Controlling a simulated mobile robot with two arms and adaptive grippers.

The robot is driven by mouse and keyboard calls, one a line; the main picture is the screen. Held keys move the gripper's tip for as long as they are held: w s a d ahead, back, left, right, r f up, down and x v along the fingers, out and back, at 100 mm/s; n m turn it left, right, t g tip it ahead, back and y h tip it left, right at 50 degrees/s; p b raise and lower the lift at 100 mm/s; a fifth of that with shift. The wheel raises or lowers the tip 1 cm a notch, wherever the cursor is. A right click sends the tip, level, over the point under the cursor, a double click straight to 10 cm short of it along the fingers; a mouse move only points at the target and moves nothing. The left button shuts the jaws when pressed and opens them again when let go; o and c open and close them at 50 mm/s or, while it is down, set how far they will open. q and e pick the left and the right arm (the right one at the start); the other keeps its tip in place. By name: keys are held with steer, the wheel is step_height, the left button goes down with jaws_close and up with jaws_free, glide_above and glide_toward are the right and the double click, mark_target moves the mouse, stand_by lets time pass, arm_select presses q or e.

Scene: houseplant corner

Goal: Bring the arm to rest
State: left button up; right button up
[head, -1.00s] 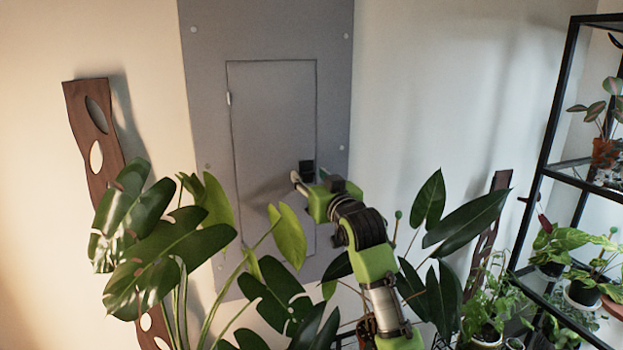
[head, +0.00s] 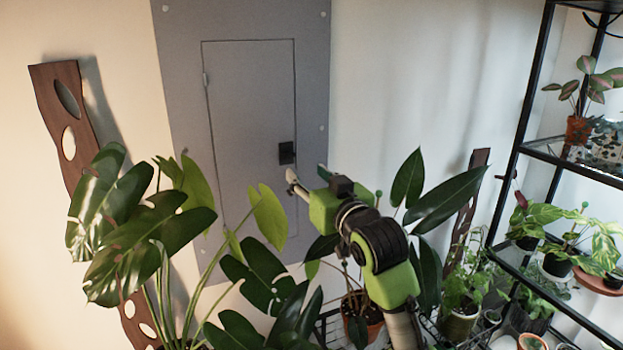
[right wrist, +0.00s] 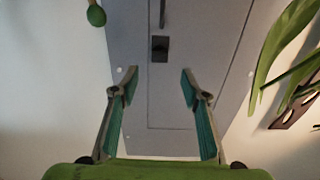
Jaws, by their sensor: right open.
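My right gripper (head: 308,180) is in front of the grey wall panel (head: 312,90), a little below and to the right of the black latch (head: 287,152) on its closed door (head: 245,110). It is apart from the latch. In the right wrist view my right gripper (right wrist: 159,80) shows two teal-lined fingers spread wide with nothing between them. The black latch (right wrist: 160,48) lies beyond the fingertips there. My left gripper is not in view.
Large-leaved plants (head: 150,240) stand left and below the arm, with tall leaves (head: 445,200) to its right. A black shelf (head: 525,140) with several potted plants stands at the right. A potted plant (head: 362,318) is below the arm. Brown perforated boards (head: 58,90) lean on the wall.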

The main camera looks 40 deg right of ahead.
steer(key=shift+s+a, duration=0.1)
steer(key=shift+s, duration=0.4)
